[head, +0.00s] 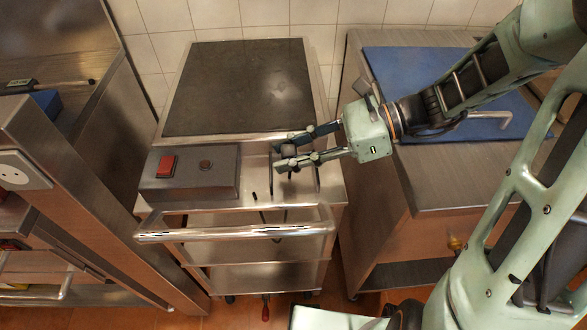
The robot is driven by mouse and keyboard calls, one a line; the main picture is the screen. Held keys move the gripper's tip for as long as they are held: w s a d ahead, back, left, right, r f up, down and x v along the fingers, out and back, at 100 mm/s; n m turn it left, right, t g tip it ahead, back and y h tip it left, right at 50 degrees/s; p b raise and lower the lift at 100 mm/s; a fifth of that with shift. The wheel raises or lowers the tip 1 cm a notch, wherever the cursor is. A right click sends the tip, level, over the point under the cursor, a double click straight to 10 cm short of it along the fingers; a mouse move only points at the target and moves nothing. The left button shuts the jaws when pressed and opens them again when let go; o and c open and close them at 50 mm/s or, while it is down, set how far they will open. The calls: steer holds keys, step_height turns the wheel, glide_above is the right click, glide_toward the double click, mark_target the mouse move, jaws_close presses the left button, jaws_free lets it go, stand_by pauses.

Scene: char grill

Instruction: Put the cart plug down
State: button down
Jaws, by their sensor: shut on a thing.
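The cart plug (289,150), a small dark piece, sits between the fingers of my gripper (283,154). My gripper reaches in from the right and is shut on the plug, over the right front part of the steel cart (329,190). The fingers partly hide the plug, and I cannot tell whether it touches the cart top. A thin dark cord (277,232) hangs below at the cart's front.
The cart carries a dark flat plate (240,88) and a grey control box (215,186) with a red switch (166,166). A handle bar (235,232) crosses its front. A steel counter with a blue board (400,65) stands right. A wall socket (20,170) is at left.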

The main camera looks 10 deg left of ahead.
steer(key=f+b, duration=0.3)
steer(key=shift+w+d, duration=0.25)
steer(key=shift+d, duration=0.1)
steer(key=shift+f+b, duration=0.45)
steer(key=shift+b, duration=0.3)
steer(key=shift+f, duration=0.15)
steer(key=c, duration=1.5)
jaws_free()
steer(key=shift+c, duration=0.2)
steer(key=shift+r, duration=0.2)
steer(key=p+v, duration=0.2)
steer(key=v, duration=1)
steer(key=shift+p, duration=0.35)
steer(key=shift+f, duration=0.1)
